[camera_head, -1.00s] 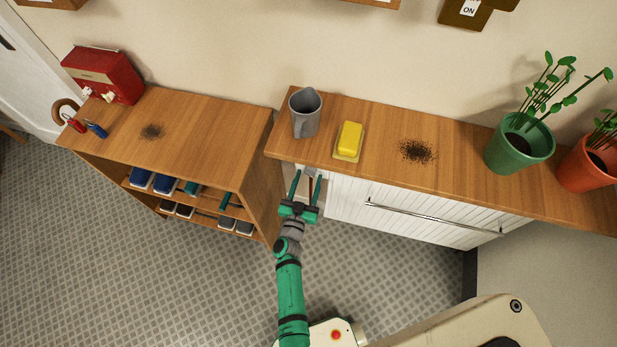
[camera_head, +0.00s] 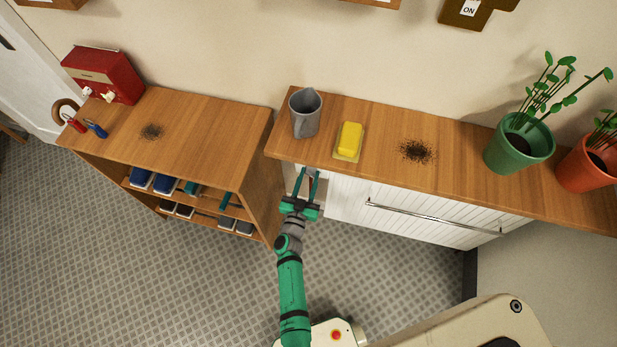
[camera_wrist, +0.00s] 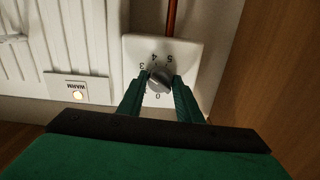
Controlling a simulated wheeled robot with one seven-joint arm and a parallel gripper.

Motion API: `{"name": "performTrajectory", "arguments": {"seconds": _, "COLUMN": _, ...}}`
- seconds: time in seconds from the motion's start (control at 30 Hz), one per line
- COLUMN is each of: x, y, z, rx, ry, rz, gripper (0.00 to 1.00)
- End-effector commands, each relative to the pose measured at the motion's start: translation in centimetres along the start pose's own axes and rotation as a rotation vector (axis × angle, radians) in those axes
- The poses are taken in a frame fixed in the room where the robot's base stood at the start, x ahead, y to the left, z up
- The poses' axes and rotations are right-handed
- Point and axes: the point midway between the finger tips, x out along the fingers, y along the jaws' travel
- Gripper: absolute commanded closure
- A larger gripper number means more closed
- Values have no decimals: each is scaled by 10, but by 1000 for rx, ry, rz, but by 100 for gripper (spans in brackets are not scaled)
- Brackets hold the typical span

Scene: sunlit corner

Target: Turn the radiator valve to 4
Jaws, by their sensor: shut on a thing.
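The radiator valve's grey knob (camera_wrist: 159,80) sits on a white plate (camera_wrist: 190,51) in the wrist view. Numbers ring the knob; 3, 4 and 5 show along its far side and 0 on the near side. The knob's pointer is too small to read surely. My gripper (camera_wrist: 160,83) is shut on the knob, with one green finger on each side. In the head view my gripper (camera_head: 307,178) reaches under the shelf's left end, where the knob is hidden. The white radiator (camera_head: 425,212) is right of it.
A wooden shelf (camera_head: 470,155) overhangs the radiator and holds a grey jug (camera_head: 306,115), a yellow sponge-like block (camera_head: 350,139), dark crumbs and plants. A wooden cabinet (camera_head: 205,128) stands close on the left. A "WARM" label with a lit lamp (camera_wrist: 78,94) is beside the valve.

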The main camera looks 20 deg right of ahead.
Motion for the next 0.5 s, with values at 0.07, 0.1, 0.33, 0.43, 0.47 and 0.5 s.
{"name": "performTrajectory", "arguments": {"seconds": 0.07, "x": 0, "y": 0, "z": 0, "rx": 37, "ry": 0, "rz": 0, "gripper": 91}}
{"name": "performTrajectory", "arguments": {"seconds": 0.1, "x": 0, "y": 0, "z": 0, "rx": 59, "ry": 0, "rz": 0, "gripper": 91}}
{"name": "performTrajectory", "arguments": {"seconds": 0.33, "x": 0, "y": -1, "z": 0, "rx": 235, "ry": 0, "rz": 0, "gripper": 91}}
{"name": "performTrajectory", "arguments": {"seconds": 0.43, "x": 0, "y": -1, "z": 0, "rx": 316, "ry": 0, "rz": -1, "gripper": 91}}
{"name": "performTrajectory", "arguments": {"seconds": 0.47, "x": 0, "y": -1, "z": 0, "rx": 339, "ry": 1, "rz": -1, "gripper": 91}}
{"name": "performTrajectory", "arguments": {"seconds": 0.5, "x": 0, "y": -1, "z": 0, "rx": 370, "ry": 1, "rz": -1, "gripper": 91}}
